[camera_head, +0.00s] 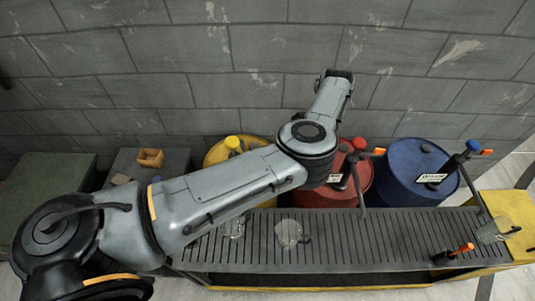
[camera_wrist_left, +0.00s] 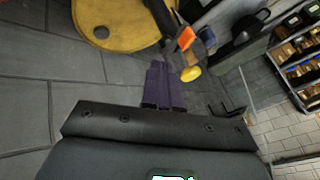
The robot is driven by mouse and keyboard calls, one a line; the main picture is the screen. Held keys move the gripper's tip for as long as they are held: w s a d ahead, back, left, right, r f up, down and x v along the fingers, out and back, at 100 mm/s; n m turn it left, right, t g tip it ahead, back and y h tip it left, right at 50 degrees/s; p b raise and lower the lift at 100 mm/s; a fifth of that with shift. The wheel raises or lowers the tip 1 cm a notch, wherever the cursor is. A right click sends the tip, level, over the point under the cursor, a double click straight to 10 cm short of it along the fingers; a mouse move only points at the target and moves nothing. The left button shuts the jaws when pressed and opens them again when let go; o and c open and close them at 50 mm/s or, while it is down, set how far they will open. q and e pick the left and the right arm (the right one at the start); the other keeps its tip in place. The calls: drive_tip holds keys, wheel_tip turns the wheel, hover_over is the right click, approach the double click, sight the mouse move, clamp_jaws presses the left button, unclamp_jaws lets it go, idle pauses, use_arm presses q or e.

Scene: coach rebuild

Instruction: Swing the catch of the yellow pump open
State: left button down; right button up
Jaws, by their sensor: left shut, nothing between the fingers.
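The yellow pump shows as a yellow cap (camera_head: 233,142) on the yellow drum (camera_head: 214,153) in the head view; my left arm covers the rest of it. In the left wrist view the yellow drum (camera_wrist_left: 118,22) is at the top, with the pump's yellow cap (camera_wrist_left: 190,73) and its orange catch (camera_wrist_left: 186,38) to the right. My left gripper (camera_wrist_left: 160,68) is shut and empty, its purple fingers pointing toward the pump. The fingertips appear just left of the cap and below the catch, apparently apart from both. The head view does not show these fingers. My right gripper is not in view.
A red drum (camera_head: 318,194) and a blue drum (camera_head: 398,170) with their own pumps stand to the right. A slatted bench (camera_head: 350,240) with clear jugs (camera_head: 288,233) runs in front. The grey block wall (camera_head: 260,50) is close behind the drums.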

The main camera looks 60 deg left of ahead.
use_arm(q)
drive_tip(key=s+a+f+p, duration=0.2)
drive_tip(key=s+a+f, duration=0.2)
drive_tip(key=s+f, duration=0.3)
drive_tip(key=shift+s+a+f+p, duration=0.15)
drive_tip(key=shift+s+f+p, duration=0.25)
drive_tip(key=shift+s, duration=0.25)
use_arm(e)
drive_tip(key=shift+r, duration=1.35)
